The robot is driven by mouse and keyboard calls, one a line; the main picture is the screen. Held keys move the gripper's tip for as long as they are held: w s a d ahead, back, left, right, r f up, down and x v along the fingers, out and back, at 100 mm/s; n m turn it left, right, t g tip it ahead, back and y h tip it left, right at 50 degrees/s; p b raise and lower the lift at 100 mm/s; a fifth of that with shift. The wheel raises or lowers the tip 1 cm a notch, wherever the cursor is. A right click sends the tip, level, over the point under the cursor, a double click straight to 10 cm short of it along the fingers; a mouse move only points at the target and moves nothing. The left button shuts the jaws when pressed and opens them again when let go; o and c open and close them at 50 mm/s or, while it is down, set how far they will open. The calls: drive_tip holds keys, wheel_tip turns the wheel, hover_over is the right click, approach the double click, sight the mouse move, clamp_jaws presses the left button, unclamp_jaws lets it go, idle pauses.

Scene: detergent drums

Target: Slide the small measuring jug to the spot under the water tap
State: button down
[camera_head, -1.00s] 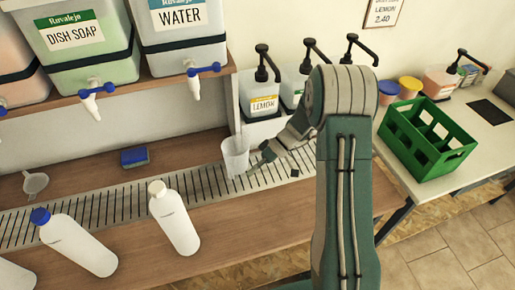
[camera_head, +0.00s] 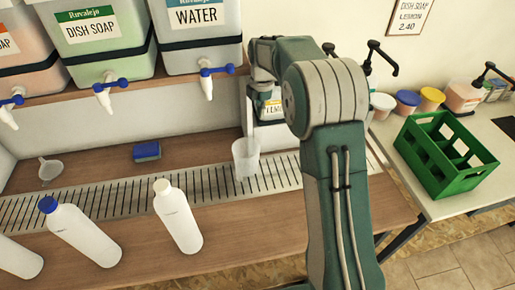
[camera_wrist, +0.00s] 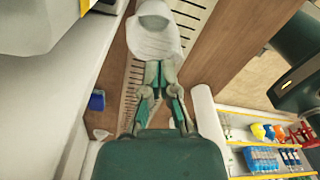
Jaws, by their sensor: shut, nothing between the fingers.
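The measuring jug (camera_head: 245,157), small and translucent white, stands upright on the slotted drip grate (camera_head: 118,193). In the head view it is right of and below the water tap (camera_head: 207,86), whose handle is blue. My gripper (camera_head: 249,127) points down at the jug's upper rim, partly hidden by my arm. In the wrist view the shut, empty fingers (camera_wrist: 160,72) point at the jug (camera_wrist: 154,36), and their tips overlap its near edge. I cannot tell whether they touch it. The water container (camera_head: 197,35) sits on the shelf above.
A blue sponge (camera_head: 147,151) and a funnel (camera_head: 50,170) lie behind the grate. A green crate (camera_head: 447,158) stands at right. The grate left of the jug is clear.

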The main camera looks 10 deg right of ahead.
sight(239, 161)
drive_tip(key=shift+n, duration=0.3)
drive_tip(key=f, duration=0.6)
drive_tip(key=w+f, duration=0.1)
drive_tip(key=f, duration=1.2)
drive_tip(key=shift+w+d+f, duration=0.2)
drive_tip(key=s+a, duration=0.1)
drive_tip(key=a, duration=0.2)
drive_tip(key=s+a, duration=0.1)
drive_tip(key=a, duration=0.1)
drive_tip(key=s+a, duration=0.1)
drive_tip(key=a, duration=0.2)
drive_tip(key=shift+s+a, duration=0.3)
drive_tip(key=shift+s, duration=0.1)
drive_tip(key=shift+r, duration=0.1)
